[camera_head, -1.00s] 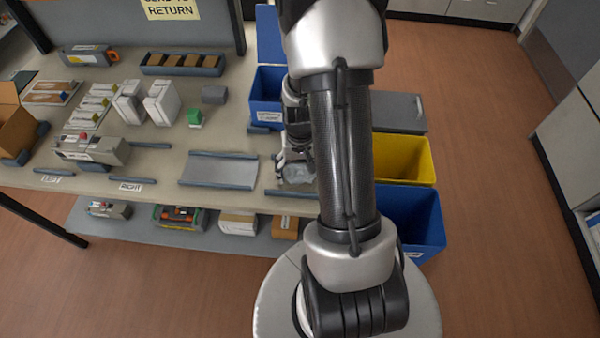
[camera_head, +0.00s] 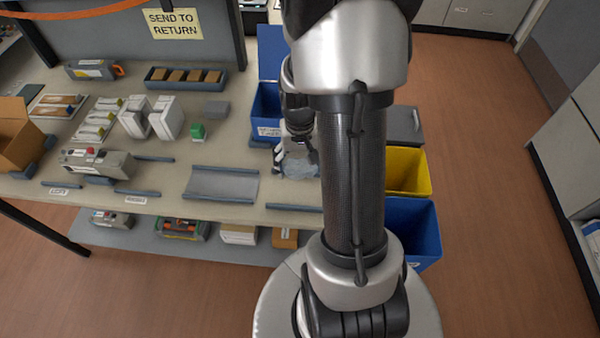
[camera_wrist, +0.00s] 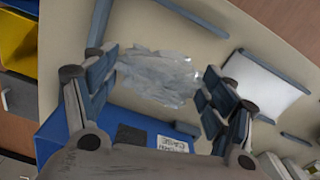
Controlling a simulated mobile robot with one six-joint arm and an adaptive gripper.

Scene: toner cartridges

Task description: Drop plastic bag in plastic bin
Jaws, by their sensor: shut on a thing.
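A crumpled, clear plastic bag (camera_head: 300,164) hangs at my gripper (camera_head: 300,140) over the right part of the table. In the wrist view the bag (camera_wrist: 158,78) lies between the two dark fingers of my gripper (camera_wrist: 158,92), which is shut on it. My arm hides part of the scene to the right of the bag. Several bins stand at the table's right side: a yellow bin (camera_head: 408,170), a blue bin (camera_head: 414,230) in front of it, and a grey one (camera_head: 405,125) behind. I cannot tell from the labels which is the plastic bin.
Another blue bin (camera_head: 267,103) with a label stands behind the gripper. A grey tray (camera_head: 221,184) and low blue rails lie on the table left of the bag.

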